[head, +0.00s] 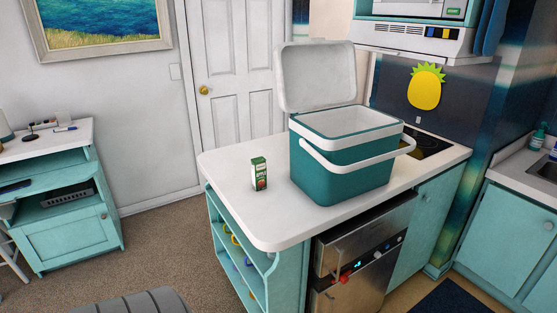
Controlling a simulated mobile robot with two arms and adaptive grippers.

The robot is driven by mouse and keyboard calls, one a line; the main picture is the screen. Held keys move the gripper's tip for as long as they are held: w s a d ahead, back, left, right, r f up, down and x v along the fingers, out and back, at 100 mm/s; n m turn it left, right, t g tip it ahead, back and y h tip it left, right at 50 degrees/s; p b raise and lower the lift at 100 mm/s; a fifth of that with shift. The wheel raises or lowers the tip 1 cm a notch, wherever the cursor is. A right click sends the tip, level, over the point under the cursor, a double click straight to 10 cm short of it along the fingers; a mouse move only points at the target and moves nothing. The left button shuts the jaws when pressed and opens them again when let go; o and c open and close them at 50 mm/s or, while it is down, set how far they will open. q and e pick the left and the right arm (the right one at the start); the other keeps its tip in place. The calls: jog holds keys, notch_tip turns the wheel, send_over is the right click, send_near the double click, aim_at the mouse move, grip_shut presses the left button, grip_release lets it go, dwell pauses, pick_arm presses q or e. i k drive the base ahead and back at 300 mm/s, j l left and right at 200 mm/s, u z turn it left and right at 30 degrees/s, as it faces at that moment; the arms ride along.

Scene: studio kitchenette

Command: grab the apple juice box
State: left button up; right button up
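The apple juice box (258,174) is a small green carton with a white band and a red mark on its front. It stands upright on the white countertop (225,168) of the kitchen island, left of the cooler. Nothing touches it. Neither of my grippers shows in the head view.
A teal and white cooler (340,170) stands on the counter with its lid (318,75) raised and its handle at the front. A cooktop (428,143) lies to its right. A grey rounded object (133,303) is on the carpet at the bottom left.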

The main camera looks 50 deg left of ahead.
aim_at(259, 168)
jog(key=k+l+u, duration=0.1)
jog(key=u, duration=1.7)
jog(key=i+j+z, duration=0.15)
jog(key=i+j, duration=0.4)
jog(key=i+j+z, duration=0.1)
jog(key=i+j, duration=0.45)
jog(key=j, duration=0.25)
